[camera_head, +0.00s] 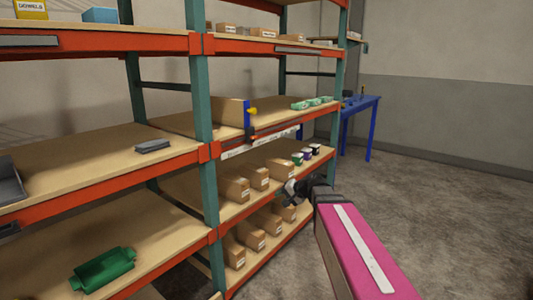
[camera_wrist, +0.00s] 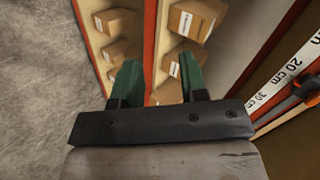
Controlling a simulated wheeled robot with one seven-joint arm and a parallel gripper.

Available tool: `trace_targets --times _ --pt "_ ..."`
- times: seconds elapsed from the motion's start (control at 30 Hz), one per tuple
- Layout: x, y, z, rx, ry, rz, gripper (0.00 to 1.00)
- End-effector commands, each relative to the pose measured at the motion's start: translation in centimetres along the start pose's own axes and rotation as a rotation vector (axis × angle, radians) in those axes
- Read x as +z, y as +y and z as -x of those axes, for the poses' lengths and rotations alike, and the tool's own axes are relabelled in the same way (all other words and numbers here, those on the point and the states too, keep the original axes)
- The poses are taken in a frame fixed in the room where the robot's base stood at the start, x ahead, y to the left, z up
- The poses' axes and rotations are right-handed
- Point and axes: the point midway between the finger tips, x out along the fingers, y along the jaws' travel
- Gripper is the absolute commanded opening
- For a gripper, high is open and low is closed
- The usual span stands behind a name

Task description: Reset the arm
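My gripper (camera_wrist: 160,82) shows in the wrist view as two green fingers set well apart with nothing between them. It is open and empty. In the head view my gripper (camera_head: 290,190) is small and dark at the end of my pink arm link, in front of the shelf rack's lower levels. Cardboard boxes (camera_wrist: 196,17) on the shelves lie beyond the fingers in the wrist view, apart from them. The head view also shows cardboard boxes (camera_head: 235,189) just left of my gripper. The console is not clearly seen in either view.
An orange and teal shelf rack (camera_head: 200,110) stands close on the left. A green tray (camera_head: 103,269) is on its lower left shelf. A blue table (camera_head: 360,108) stands at the back. Concrete floor (camera_head: 450,190) on the right is clear. A ruler strip (camera_wrist: 290,72) runs along a shelf edge.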

Motion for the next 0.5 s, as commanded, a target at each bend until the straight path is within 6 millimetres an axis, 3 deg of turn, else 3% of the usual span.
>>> trace_targets --times 0.03,0.1,0.3,0.4,0.5 --pt "2.1 2.9 -0.1 0.086 -0.032 0.031 0.39" --pt "4.4 6.8 -0.2 0.213 -0.079 0.08 0.39" --pt "10.3 16.8 1.7 0.56 -0.229 0.211 0.39" --pt "12.4 20.3 3.1 0.696 -0.293 0.26 0.39" --pt "13.7 22.6 4.2 0.793 -0.339 0.295 0.39"
